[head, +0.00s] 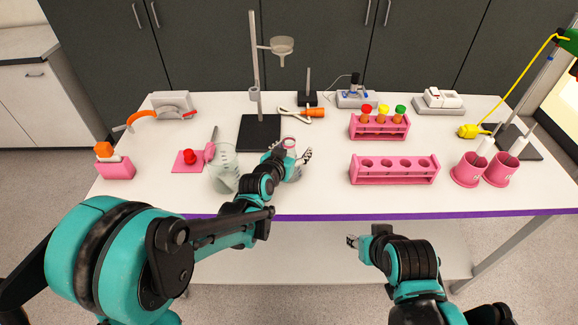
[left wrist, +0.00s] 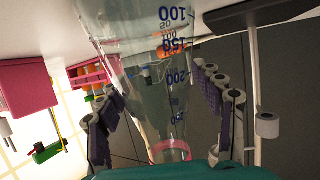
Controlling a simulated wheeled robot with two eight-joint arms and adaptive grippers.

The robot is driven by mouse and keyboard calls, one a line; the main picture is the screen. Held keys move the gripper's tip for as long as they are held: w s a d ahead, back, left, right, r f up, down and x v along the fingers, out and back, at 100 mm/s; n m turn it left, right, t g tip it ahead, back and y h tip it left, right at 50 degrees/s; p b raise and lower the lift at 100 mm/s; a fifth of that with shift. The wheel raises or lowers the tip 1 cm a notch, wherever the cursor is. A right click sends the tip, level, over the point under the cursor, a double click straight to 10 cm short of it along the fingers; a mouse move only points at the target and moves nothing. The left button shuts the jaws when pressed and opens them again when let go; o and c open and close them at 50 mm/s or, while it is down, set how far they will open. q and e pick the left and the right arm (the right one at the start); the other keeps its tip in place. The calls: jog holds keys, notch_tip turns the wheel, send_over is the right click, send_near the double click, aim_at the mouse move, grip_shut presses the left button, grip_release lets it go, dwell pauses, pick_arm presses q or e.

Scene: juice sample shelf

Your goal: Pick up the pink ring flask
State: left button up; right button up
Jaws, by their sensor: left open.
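The pink ring flask is clear glass with a pink ring (head: 289,142) near its mouth, standing near the table's front middle. In the left wrist view the flask (left wrist: 160,75) fills the middle, with blue volume marks and the pink ring at the bottom. My left gripper (head: 292,154) is open, its fingers on either side of the flask. In the left wrist view a gap shows between the fingers and the glass. The gripper hides part of the flask in the head view. My right gripper (head: 353,242) is in front of the table, empty; its jaw opening is unclear.
A large beaker (head: 225,175) stands just left of my left arm. A stand with a black base (head: 260,133) is behind the flask. A pink rack (head: 394,172) is to the right, with a pink tube rack (head: 379,128) behind it. Pink cups (head: 467,172) are farther right.

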aim_at(293, 141)
pick_arm(q)
jog(key=shift+s, duration=0.1)
jog(key=shift+c, duration=0.4)
grip_shut()
jog(key=shift+r, duration=0.2)
jog(key=shift+r+p, duration=0.6)
jog(key=shift+r, duration=0.25)
jog(key=r, duration=0.1)
jog(key=r+p, duration=0.1)
jog(key=shift+s+d+r, duration=0.1)
jog(key=shift+d+r, duration=0.15)
jog(key=shift+r, duration=0.05)
jog(key=s+d+r+p, duration=0.4)
jog(key=s+d+r, duration=0.1)
jog(key=d, duration=0.4)
jog(key=shift+d+r, duration=0.4)
jog(key=shift+r, duration=0.25)
